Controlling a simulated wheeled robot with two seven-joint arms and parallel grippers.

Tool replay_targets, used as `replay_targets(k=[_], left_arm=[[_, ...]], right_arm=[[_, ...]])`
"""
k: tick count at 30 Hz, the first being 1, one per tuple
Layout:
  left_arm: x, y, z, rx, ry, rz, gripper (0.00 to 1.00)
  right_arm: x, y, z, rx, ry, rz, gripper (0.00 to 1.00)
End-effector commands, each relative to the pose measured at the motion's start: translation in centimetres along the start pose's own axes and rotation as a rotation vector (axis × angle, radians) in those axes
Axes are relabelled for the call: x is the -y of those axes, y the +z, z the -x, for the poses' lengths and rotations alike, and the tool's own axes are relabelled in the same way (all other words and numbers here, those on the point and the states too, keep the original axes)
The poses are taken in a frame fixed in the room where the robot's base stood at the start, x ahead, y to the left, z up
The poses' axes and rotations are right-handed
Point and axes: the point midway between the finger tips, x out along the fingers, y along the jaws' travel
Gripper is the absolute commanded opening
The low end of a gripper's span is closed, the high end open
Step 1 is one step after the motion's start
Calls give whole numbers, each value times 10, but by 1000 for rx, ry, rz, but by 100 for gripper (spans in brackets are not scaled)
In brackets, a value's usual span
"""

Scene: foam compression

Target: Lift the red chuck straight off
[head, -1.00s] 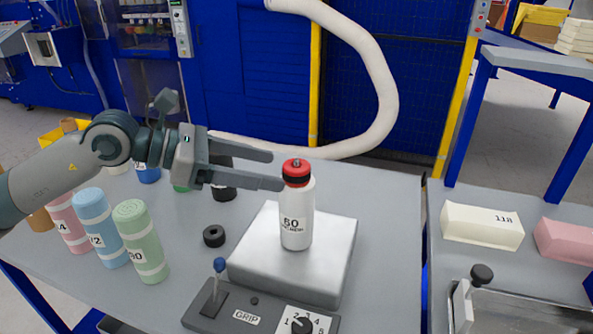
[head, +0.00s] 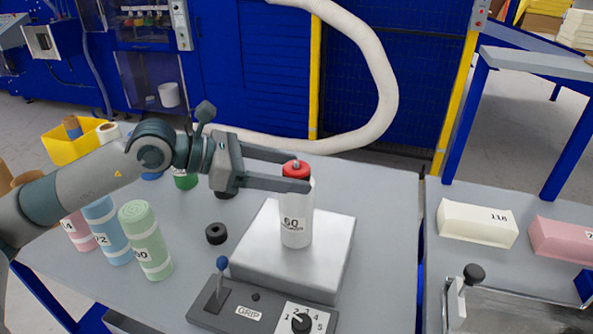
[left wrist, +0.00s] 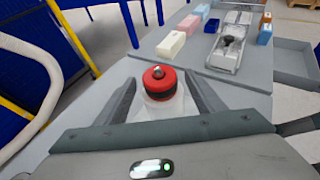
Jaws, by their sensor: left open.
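The red chuck (head: 295,169) sits on top of an upright white bottle-shaped body (head: 297,215) marked 60. That body stands on a light grey square block (head: 262,255). My left gripper (head: 298,172) is open, its two fingers level and on either side of the red chuck. The near finger hides the chuck's lower part in the head view. In the left wrist view the red chuck (left wrist: 160,80) lies between the two open fingers, with a gap visible on each side. My right gripper is not in view.
A grey control box (head: 262,310) labelled GRIP, with a blue-knobbed lever and a numbered dial, stands in front of the block. Foam rolls (head: 146,240) stand at left. A black ring (head: 216,233) lies between. Foam blocks (head: 477,223) lie on the right table.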

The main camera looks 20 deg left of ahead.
Motion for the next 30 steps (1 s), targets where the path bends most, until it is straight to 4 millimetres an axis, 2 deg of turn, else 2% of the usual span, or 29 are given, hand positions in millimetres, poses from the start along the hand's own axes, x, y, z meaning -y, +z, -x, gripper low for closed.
replay_targets(k=[11, 17, 30], left_arm=[[0, 0, 0, 0, 0, 1, 62], [0, 0, 0, 0, 0, 1, 17], [0, 5, 2, 2, 0, 0, 17]], right_arm=[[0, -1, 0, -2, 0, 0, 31], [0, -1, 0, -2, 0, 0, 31], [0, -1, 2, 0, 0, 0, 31]])
